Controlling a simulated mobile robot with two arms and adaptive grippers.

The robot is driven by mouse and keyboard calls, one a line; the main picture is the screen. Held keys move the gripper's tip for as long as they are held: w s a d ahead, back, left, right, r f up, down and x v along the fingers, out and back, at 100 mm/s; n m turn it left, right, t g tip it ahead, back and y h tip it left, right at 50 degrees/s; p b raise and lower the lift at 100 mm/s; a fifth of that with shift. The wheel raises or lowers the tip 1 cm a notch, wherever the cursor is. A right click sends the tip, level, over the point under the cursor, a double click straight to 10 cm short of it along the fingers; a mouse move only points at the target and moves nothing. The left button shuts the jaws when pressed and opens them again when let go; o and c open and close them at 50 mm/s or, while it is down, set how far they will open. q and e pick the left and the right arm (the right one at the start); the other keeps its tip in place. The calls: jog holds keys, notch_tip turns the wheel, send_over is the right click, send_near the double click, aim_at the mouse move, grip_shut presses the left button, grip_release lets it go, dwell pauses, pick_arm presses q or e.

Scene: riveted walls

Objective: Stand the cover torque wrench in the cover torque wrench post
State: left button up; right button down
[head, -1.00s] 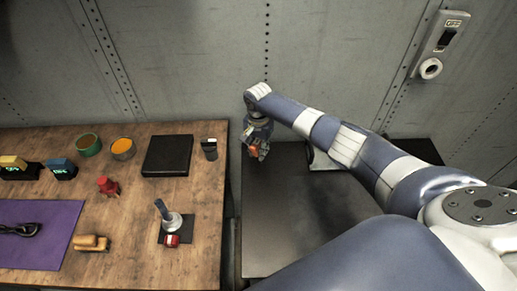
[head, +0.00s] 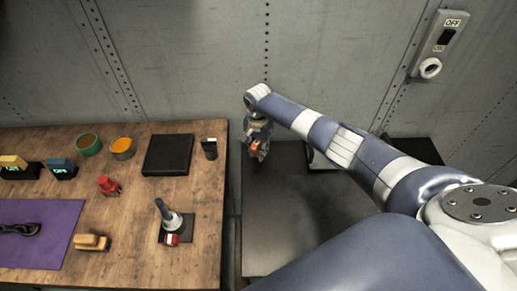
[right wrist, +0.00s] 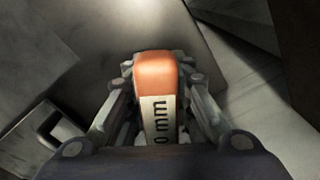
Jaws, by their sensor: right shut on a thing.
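My right gripper (head: 255,150) is shut on an orange piece with a white label reading "0 mm", which I take to be the cover torque wrench (right wrist: 155,80). The orange also shows small between the fingers in the head view. The gripper is above the back left part of the dark side table; the wrench's lower end is hidden. I cannot surely identify the post. A pale grey part with a rectangular opening (right wrist: 58,128) shows left of the gripper in the right wrist view. My left gripper is not in view.
The dark side table (head: 285,215) is mostly bare. A gap separates it from the wooden bench (head: 130,262), which holds a black box (head: 167,155), a dark pad with a grey-handled piece (head: 168,213), tins and a purple mat (head: 35,245). A riveted wall stands close behind.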

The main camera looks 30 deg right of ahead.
jog(key=shift+f+b, duration=0.45)
jog(key=shift+f, duration=0.35)
jog(key=c, duration=1.4)
grip_release()
jog(key=shift+o, duration=0.3)
